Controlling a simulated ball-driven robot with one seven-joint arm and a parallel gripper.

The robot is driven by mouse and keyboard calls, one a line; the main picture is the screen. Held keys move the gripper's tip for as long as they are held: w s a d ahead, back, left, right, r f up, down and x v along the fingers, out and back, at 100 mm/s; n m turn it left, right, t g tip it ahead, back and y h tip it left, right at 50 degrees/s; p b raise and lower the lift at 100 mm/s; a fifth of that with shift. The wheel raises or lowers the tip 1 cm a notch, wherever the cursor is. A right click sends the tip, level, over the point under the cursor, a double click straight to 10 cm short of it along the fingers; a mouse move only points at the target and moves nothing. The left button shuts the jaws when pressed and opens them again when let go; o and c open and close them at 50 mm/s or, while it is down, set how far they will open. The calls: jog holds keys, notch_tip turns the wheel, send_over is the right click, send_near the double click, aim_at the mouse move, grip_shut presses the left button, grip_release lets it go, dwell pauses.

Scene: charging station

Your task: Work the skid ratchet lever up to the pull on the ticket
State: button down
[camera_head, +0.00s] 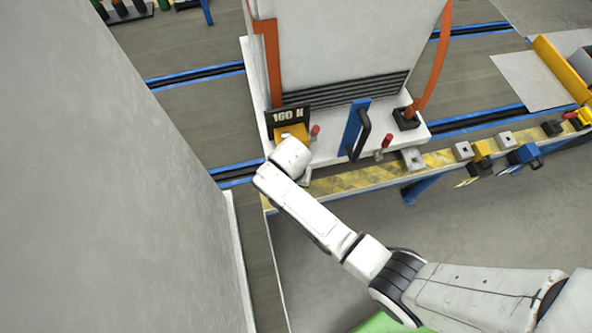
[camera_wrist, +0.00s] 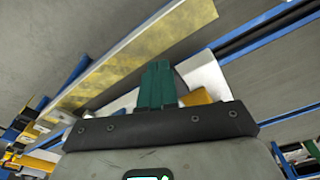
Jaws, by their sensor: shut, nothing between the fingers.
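The ticket (camera_head: 288,115) is a black plate reading "160 N" at the front left of the white skid base (camera_head: 338,149). A yellow block (camera_head: 292,131) sits just in front of it, with a red-tipped lever (camera_head: 315,131) at its right. A second red-tipped lever (camera_head: 386,141) stands farther right; I cannot tell which one is the ratchet lever. My gripper (camera_wrist: 158,66) shows green fingers closed together and empty in the wrist view. The yellow block (camera_wrist: 197,97) shows partly beside them there. In the head view my wrist hides the fingers, low beside the yellow block.
A blue upright with a black handle (camera_head: 363,134) stands between the levers. A large grey panel (camera_head: 130,200) fills the left.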

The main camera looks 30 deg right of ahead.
notch_tip(320, 180, up, 10)
jog(key=shift+s+a, duration=0.35)
jog(key=shift+s, duration=0.05)
dwell(2.2)
jog(key=s+d+r+n+b, duration=0.1)
jog(key=s+d+n, duration=0.3)
jog(key=s, duration=0.6)
jog(key=s+d+r+n+b, duration=0.1)
jog(key=s+d+n, duration=0.2)
jog(key=s+d, duration=0.3)
jog(key=s, duration=0.4)
jog(key=shift+s+r+n+y, duration=0.25)
jog(key=shift+s+n+y, duration=0.05)
jog(key=shift+n, duration=0.1)
jog(key=shift+d+f+b, duration=0.1)
jog(key=shift+b, duration=0.2)
